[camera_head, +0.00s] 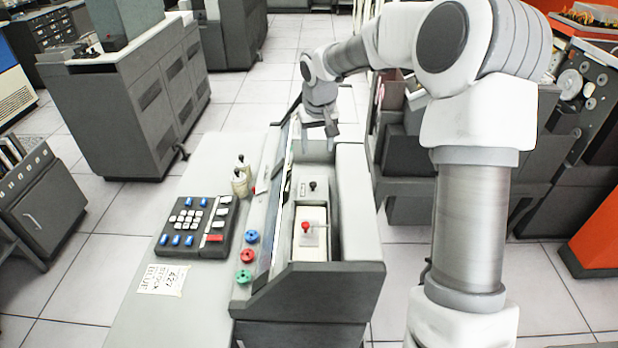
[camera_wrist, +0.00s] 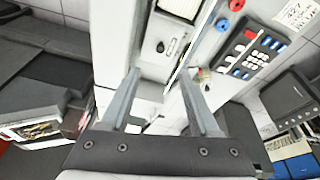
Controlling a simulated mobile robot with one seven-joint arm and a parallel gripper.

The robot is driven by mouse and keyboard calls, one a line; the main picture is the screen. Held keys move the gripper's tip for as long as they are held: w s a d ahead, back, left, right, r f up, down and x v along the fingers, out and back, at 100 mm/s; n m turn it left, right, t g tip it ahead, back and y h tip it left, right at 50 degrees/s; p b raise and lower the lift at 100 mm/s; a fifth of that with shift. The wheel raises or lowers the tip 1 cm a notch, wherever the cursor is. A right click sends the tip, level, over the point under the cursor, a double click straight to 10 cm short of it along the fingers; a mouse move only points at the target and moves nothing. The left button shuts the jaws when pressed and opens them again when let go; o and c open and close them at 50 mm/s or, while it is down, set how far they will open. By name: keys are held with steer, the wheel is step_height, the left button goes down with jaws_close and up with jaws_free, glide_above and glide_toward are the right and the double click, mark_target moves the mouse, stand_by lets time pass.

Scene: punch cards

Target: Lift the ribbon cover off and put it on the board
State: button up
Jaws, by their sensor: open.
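A pale plate with a small black knob, which looks like the ribbon cover (camera_head: 318,195), sits in the open trough of the grey machine, beyond a red knob. It also shows in the wrist view (camera_wrist: 152,57), flat in place with its knob and a small label. My gripper (camera_head: 319,138) is open and empty above the far end of the trough, past the cover and apart from it. In the wrist view my gripper (camera_wrist: 158,72) has its fingers spread, with the knob beyond the tips. I cannot tell which surface is the board; the pale desktop (camera_head: 205,290) lies left of the trough.
The red knob (camera_head: 305,226) stands nearer in the trough. A raised pale panel (camera_head: 357,205) borders its right side.

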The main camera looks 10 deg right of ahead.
steer(key=w+f, duration=0.2)
steer(key=p, duration=0.3)
glide_above(313, 183)
steer(key=s, duration=0.2)
step_height(313, 183, down, 11)
steer(key=shift+a+f, duration=0.1)
steer(key=shift+f, duration=0.05)
steer(key=shift+p+x, duration=0.6)
steer(key=shift+x, duration=2.05)
jaws_close()
steer(key=shift+w, duration=0.1)
